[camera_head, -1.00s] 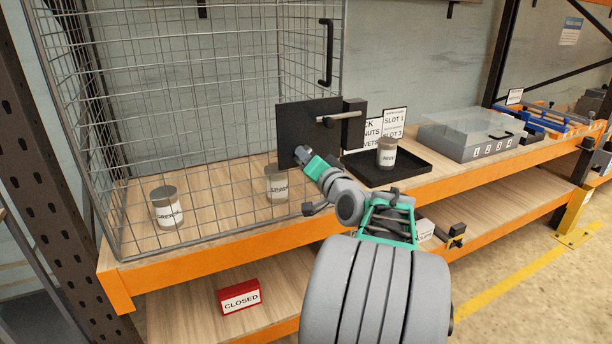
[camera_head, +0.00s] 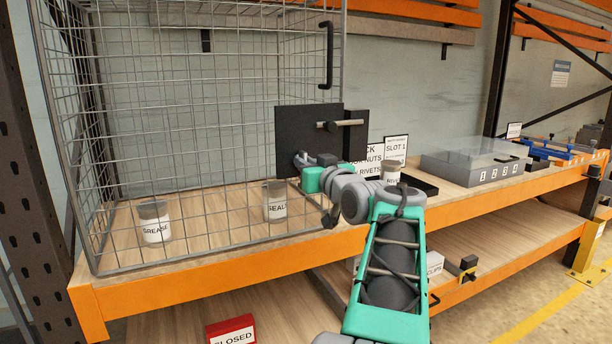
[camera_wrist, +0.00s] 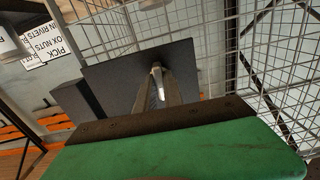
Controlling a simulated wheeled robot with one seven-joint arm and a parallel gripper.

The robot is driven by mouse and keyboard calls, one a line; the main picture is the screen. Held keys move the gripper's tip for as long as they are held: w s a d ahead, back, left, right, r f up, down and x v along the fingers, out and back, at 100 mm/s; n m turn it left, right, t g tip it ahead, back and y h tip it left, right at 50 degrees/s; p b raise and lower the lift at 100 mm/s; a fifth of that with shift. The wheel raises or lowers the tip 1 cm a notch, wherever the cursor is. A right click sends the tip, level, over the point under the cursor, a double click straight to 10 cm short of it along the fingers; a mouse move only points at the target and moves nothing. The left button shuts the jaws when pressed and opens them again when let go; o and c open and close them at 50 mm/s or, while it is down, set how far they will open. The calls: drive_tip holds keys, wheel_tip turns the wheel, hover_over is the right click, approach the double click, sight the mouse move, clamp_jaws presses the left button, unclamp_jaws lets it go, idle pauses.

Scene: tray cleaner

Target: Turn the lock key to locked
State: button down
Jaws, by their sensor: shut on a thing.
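The lock is a black plate (camera_head: 290,126) on the front of the wire cage, with a grey bolt (camera_head: 346,123) reaching across to a dark block (camera_head: 355,142) on its right. The grey lock key (camera_wrist: 157,81) is at the plate's lower part. My gripper (camera_head: 307,160) is in front of the plate, its dark fingers shut on the key. In the wrist view the fingers (camera_wrist: 157,88) stand on either side of the key, with the plate behind. They hide most of the key, so its exact turn angle is hard to tell.
The wire cage (camera_head: 120,120) holds a GREASE can (camera_head: 154,224) and a SEALS can (camera_head: 275,203). A black tray (camera_head: 420,186) with another can (camera_head: 391,173) sits right of my arm. A clear-lidded box (camera_head: 470,160) stands further right. A red CLOSED sign (camera_head: 232,329) is below.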

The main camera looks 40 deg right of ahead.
drive_tip(key=shift+n, duration=0.3)
drive_tip(key=c, duration=1.5)
unclamp_jaws()
drive_tip(key=shift+o, duration=0.2)
drive_tip(key=v, duration=0.7)
drive_tip(key=shift+s, duration=0.4)
drive_tip(key=shift+a, duration=0.2)
